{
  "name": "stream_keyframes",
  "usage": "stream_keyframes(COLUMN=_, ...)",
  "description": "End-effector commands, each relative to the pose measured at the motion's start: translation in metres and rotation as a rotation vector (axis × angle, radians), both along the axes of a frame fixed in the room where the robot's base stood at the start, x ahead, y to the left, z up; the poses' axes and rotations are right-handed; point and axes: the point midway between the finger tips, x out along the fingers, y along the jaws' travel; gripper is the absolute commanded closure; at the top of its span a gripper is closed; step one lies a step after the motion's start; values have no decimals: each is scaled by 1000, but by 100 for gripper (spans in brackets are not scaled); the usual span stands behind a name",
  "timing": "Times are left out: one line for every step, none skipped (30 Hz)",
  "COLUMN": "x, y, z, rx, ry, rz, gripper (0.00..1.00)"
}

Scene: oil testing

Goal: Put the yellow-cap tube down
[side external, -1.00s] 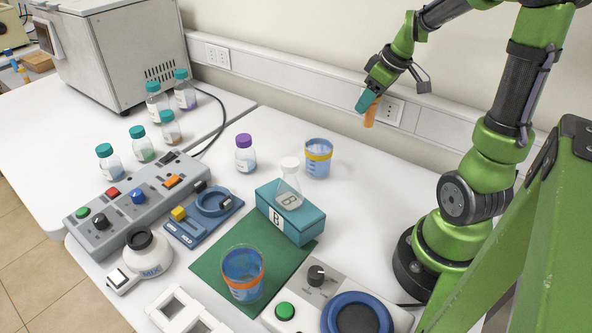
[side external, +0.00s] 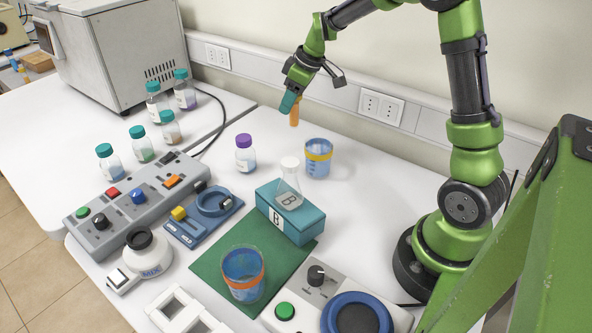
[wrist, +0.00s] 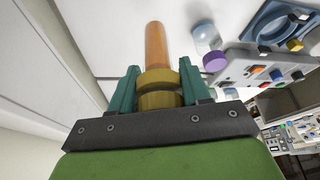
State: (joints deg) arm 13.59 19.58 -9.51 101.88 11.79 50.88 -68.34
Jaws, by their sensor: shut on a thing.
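The yellow-cap tube is an orange-brown tube (wrist: 156,45) with a yellow cap (wrist: 158,90). My gripper (wrist: 157,88) is shut on the cap, one teal finger on each side in the wrist view. In the side view my gripper (side external: 289,101) is up in the air near the back wall, and the tube (side external: 295,113) hangs down from it. The tube is clear of the table, above and behind the yellow-banded beaker. Most of the cap is hidden behind the fingers in the side view.
A yellow-banded beaker (side external: 318,158) and a purple-capped bottle (side external: 245,154) stand below. A flask (side external: 289,184) stands on a teal box (side external: 305,226). A blue beaker (side external: 243,274) is on a green mat (side external: 209,267). A control panel (side external: 133,203) is at left. Table right of the yellow-banded beaker is clear.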

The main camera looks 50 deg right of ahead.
Motion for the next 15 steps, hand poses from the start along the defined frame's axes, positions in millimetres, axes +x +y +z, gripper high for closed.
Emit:
stream_keyframes(x=12, y=4, z=-3, rx=-1, ry=0, rz=4, gripper=85)
stream_keyframes(x=17, y=5, z=-4, rx=-2, ry=-1, rz=2, gripper=85)
stream_keyframes(x=22, y=4, z=-3, rx=-2, ry=-2, rz=-5, gripper=85)
stream_keyframes(x=25, y=2, z=-2, rx=-3, ry=-3, rz=-10, gripper=85)
stream_keyframes(x=27, y=1, z=0, rx=-3, ry=-2, rz=-15, gripper=85)
stream_keyframes(x=29, y=0, z=0, rx=-2, ry=-2, rz=-20, gripper=85)
stream_keyframes(x=29, y=0, z=-2, rx=-2, ry=-1, rz=-23, gripper=85)
stream_keyframes(x=30, y=0, z=-5, rx=-2, ry=1, rz=-25, gripper=85)
stream_keyframes(x=30, y=-1, z=-11, rx=1, ry=2, rz=-30, gripper=85)
stream_keyframes(x=29, y=-1, z=-18, rx=0, ry=4, rz=-32, gripper=85)
stream_keyframes(x=29, y=-1, z=-24, rx=1, ry=5, rz=-34, gripper=85)
stream_keyframes(x=29, y=-1, z=-32, rx=0, ry=4, rz=-33, gripper=85)
stream_keyframes(x=29, y=-1, z=-37, rx=1, ry=4, rz=-34, gripper=85)
stream_keyframes(x=29, y=-1, z=-43, rx=1, ry=4, rz=-34, gripper=85)
stream_keyframes(x=29, y=-1, z=-48, rx=0, ry=3, rz=-33, gripper=85)
